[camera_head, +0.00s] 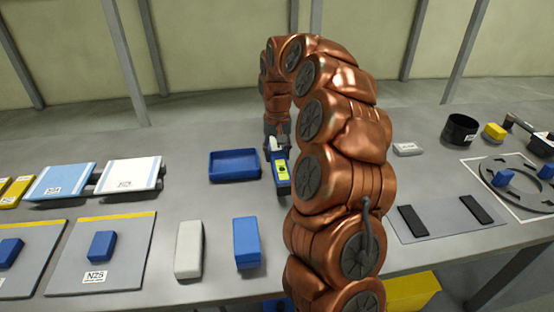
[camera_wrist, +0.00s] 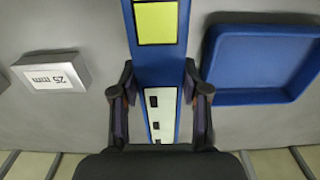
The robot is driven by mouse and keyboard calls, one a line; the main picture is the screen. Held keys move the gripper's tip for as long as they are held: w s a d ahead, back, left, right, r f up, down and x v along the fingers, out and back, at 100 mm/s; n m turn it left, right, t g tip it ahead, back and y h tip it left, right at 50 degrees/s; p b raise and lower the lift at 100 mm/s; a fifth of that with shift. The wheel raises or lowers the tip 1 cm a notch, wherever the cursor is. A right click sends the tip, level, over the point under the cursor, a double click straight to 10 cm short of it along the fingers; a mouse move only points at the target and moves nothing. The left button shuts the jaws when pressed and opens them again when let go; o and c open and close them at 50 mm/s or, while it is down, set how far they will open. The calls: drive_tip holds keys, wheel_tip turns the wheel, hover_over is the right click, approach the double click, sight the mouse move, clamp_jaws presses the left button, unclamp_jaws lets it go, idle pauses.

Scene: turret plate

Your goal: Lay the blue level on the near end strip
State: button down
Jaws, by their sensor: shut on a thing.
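The blue level (camera_head: 281,172) has a yellow label and is gripped at its far end in the head view. In the wrist view, the level (camera_wrist: 184,30) runs lengthwise between my fingers, with a white panel near them. My gripper (camera_wrist: 160,88) is shut on it; in the head view the gripper (camera_head: 276,143) is partly hidden. The level appears held above the table, right of the blue tray. Two black strips, a left one (camera_head: 412,220) and a right one (camera_head: 476,208), lie on a grey plate (camera_head: 445,222) right of my arm. Nothing lies on them.
The blue tray (camera_head: 235,178) is empty. A white block (camera_head: 408,149) marked 25 mm in the wrist view (camera_wrist: 52,78) stands behind the strip plate. A white block (camera_head: 189,250) and a blue block (camera_head: 247,243) stand in front. A ring plate (camera_head: 490,178) lies far right.

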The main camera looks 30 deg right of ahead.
sight(277, 151)
drive_tip(key=shift+f+p, duration=0.4)
drive_tip(key=shift+f, duration=1.05)
drive_tip(key=shift+f, duration=0.15)
drive_tip(key=c, duration=0.6)
unclamp_jaws()
wheel_tip(277, 151, up, 12)
drive_tip(key=b, duration=0.2)
drive_tip(key=shift+b, duration=0.35)
